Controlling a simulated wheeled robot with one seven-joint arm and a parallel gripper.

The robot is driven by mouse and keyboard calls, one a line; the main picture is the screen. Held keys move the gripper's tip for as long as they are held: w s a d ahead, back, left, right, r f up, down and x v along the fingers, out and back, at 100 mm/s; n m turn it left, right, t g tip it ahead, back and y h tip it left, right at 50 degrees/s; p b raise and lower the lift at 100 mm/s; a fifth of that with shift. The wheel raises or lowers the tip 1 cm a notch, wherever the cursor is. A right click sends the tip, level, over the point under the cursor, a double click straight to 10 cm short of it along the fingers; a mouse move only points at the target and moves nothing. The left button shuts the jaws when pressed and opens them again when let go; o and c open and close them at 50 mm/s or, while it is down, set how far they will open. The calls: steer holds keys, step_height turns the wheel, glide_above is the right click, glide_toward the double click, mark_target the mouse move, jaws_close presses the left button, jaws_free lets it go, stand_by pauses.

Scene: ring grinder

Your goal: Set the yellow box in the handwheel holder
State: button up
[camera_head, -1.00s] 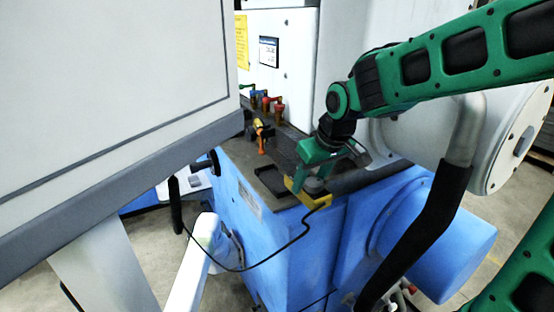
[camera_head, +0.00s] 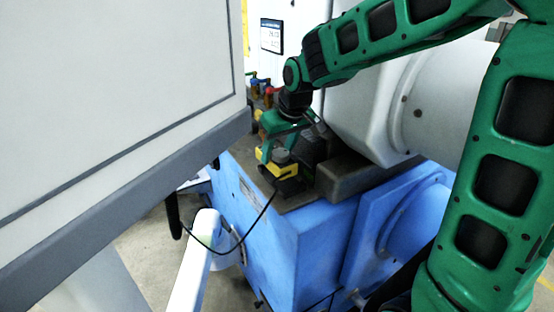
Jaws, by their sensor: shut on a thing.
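My green gripper (camera_head: 275,152) is shut on the yellow box (camera_head: 284,172) above the front of the blue machine's dark top. I cannot clearly make out the handwheel holder. The gripper and box cover the part of the dark top where a recess showed earlier. I cannot tell whether the box touches the surface below it.
A large light-grey panel (camera_head: 110,90) fills the left. A white arm-like bar (camera_head: 195,255) stands below it. A grey housing (camera_head: 370,115) is close on the right. Several coloured knobs or valves (camera_head: 258,85) stand behind the gripper. My own arm covers much of the right.

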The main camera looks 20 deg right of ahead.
steer(key=shift+w+d+f, duration=0.1)
steer(key=shift+d+f, duration=0.3)
steer(key=shift+f, duration=0.4)
steer(key=shift+d+f, duration=0.35)
steer(key=shift+f, duration=0.4)
steer(key=shift+f, duration=0.6)
steer(key=o, duration=1.5)
steer(key=shift+r, duration=0.2)
steer(key=v, duration=1.2)
steer(key=shift+r, duration=0.35)
